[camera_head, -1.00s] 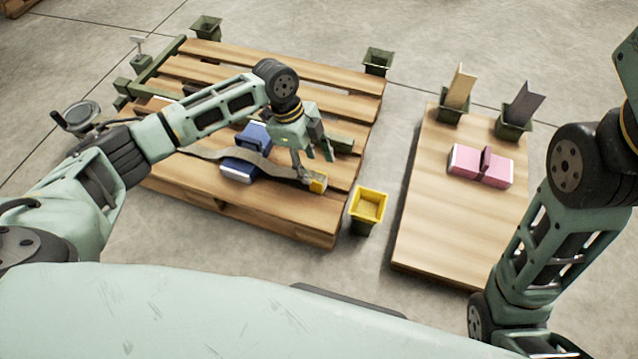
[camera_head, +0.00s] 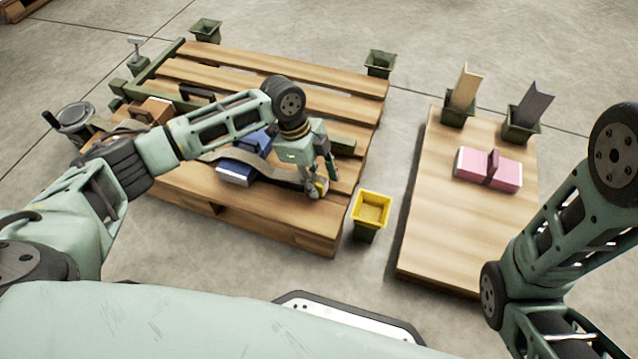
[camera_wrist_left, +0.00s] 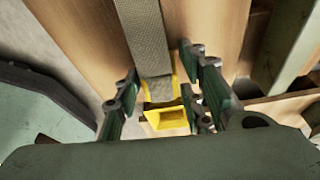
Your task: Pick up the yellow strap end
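The yellow strap end (camera_head: 322,184) is at the right end of a grey strap (camera_head: 280,173) that lies across a blue block (camera_head: 236,172) on the wooden pallet. My left gripper (camera_head: 321,180) is down over the strap end, its fingers pointing downward. In the left wrist view the yellow strap end (camera_wrist_left: 165,112) lies between the open fingers of the left gripper (camera_wrist_left: 163,98). A gap shows on the left finger's side; the right finger looks very close, and contact cannot be told. My right gripper is outside the view.
A yellow-rimmed bin (camera_head: 371,208) stands on the floor just right of the pallet (camera_head: 300,222). A wooden board (camera_head: 440,240) farther right carries a pink block (camera_head: 488,168). Green bins stand at the pallet's far corners.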

